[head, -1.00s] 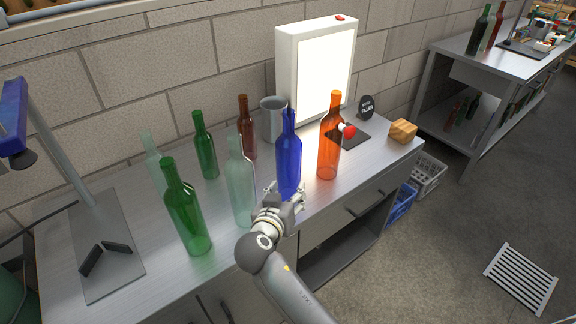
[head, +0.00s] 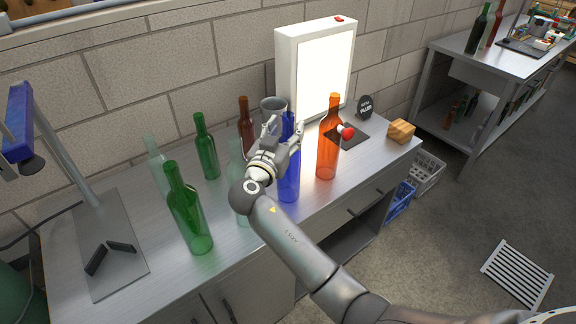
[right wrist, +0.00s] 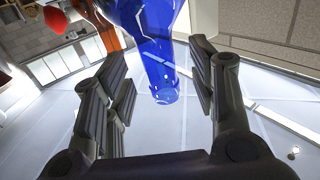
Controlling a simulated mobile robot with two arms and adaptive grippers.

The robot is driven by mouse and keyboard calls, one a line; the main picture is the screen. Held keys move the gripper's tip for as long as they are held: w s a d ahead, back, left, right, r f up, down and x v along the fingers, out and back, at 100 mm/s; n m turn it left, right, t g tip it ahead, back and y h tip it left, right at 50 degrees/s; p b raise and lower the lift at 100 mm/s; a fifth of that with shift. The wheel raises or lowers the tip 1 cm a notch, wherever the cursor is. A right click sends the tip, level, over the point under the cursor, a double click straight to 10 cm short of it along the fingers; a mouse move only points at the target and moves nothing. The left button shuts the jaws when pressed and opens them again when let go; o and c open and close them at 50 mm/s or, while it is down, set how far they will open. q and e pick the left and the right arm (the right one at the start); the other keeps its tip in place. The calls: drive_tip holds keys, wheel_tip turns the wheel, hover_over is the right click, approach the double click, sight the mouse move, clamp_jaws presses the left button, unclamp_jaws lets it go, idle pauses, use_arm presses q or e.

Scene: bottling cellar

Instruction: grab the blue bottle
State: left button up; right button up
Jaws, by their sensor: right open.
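The blue bottle (head: 289,187) stands upright on the steel workbench, between the pale green bottle and the orange bottle. My right gripper (head: 283,132) is open beside the upper part of the blue bottle and hides some of it in the head view. In the right wrist view, the blue bottle (right wrist: 158,50) reaches down from the top edge, its narrow end between the spread fingers of the right gripper (right wrist: 160,95). I see a gap on both sides, so the fingers do not grip it. My left gripper is not in view.
The orange bottle (head: 328,150) stands close on the right. A pale green bottle (head: 236,150) is partly hidden behind my right arm. A lit panel (head: 325,75) stands at the back.

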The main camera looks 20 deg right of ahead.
drive_tip(key=x, duration=0.2)
drive_tip(key=shift+w+d+f, duration=0.1)
drive_tip(key=shift+w+d, duration=0.1)
drive_tip(key=shift+w, duration=0.1)
drive_tip(key=shift+s+a, duration=0.1)
drive_tip(key=shift+c, duration=0.9)
clamp_jaws()
